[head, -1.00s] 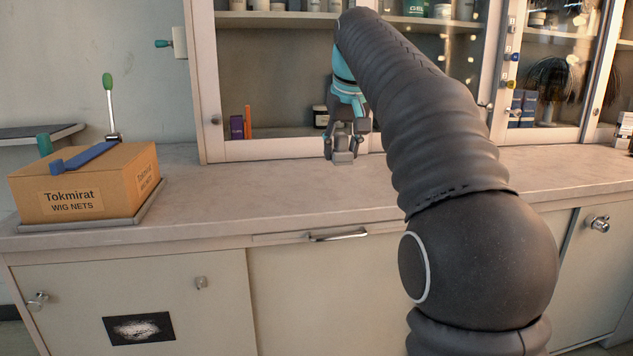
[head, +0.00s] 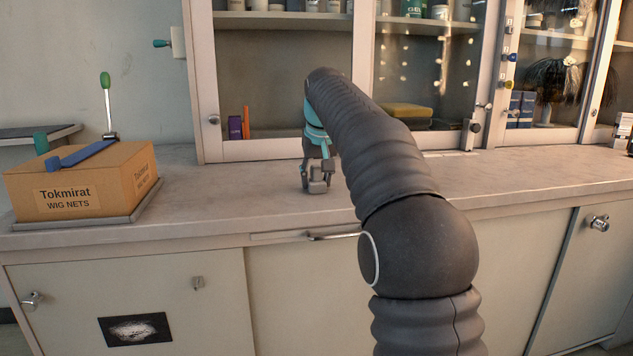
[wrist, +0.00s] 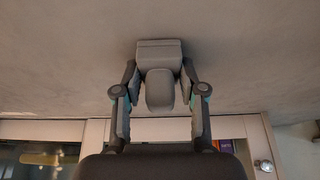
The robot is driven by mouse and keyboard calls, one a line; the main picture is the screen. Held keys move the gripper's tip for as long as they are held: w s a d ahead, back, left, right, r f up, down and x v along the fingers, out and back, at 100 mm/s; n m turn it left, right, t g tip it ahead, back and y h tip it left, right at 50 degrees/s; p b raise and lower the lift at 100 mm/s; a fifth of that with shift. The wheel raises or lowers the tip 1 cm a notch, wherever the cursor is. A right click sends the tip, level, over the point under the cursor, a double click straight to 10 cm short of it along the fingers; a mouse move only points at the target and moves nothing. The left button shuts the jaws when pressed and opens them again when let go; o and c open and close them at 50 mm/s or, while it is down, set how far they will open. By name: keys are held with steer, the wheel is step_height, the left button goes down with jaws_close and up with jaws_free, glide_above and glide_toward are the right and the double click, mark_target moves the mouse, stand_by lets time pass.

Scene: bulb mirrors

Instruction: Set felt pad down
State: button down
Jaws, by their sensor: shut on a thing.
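The felt pad looks like a small grey block with a rounded grip part. It sits between my fingertips in the wrist view (wrist: 159,91) and shows small in the head view (head: 317,187). My gripper (wrist: 158,84) is shut on it, one finger at each side. In the head view my gripper (head: 318,175) points down, low over the middle of the pale counter (head: 240,205). I cannot tell whether the pad touches the counter.
Glass-front cabinets (head: 280,150) rise behind the counter. The counter between box and gripper is clear.

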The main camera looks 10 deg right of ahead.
steer(key=shift+f, duration=0.15)
steer(key=c, duration=0.7)
jaws_free()
steer(key=shift+o, duration=0.2)
steer(key=p+v, duration=0.3)
steer(key=v, duration=0.9)
steer(key=shift+r, duration=0.25)
